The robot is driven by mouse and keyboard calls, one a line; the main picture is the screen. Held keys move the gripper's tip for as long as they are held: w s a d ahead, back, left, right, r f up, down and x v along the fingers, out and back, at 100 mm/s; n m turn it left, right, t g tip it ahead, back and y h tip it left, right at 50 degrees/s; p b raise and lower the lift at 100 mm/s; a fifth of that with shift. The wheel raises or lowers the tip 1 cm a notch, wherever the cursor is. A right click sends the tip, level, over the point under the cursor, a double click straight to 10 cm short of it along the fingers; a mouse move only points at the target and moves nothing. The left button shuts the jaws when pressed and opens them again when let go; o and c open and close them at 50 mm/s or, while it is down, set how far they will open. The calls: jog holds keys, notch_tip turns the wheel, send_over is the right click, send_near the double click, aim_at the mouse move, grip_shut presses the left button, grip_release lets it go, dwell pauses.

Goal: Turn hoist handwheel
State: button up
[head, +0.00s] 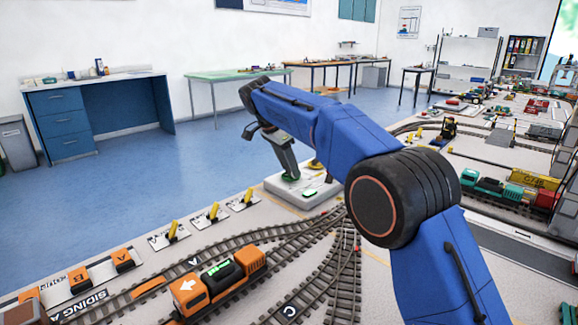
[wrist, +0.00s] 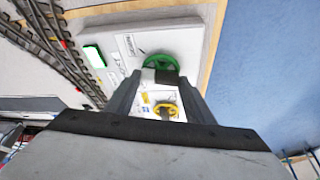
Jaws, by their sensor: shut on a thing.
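A green handwheel (wrist: 158,60) lies on a white control box (wrist: 192,38) in the wrist view. My gripper (wrist: 160,80) reaches down to it with its two dark fingers on either side of a dark block at the wheel's near edge, shut on the wheel. A yellow handwheel (wrist: 165,108) shows between the fingers on the same box. In the head view my gripper (head: 290,178) points down onto the white box (head: 308,201), and the green wheel is mostly hidden by it. The printed labels beside the wheels are too blurred to read.
Railway tracks (head: 310,265) run close to the box, with an orange locomotive (head: 218,281) on them. Several yellow levers (head: 212,211) stand on small plates along the table edge. The blue floor (head: 130,190) beyond is clear.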

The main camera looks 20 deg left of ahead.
jog(key=shift+m, duration=0.4)
jog(key=o, duration=1.1)
jog(key=shift+c, duration=0.2)
jog(key=v, duration=0.7)
jog(key=shift+a+r, duration=0.25)
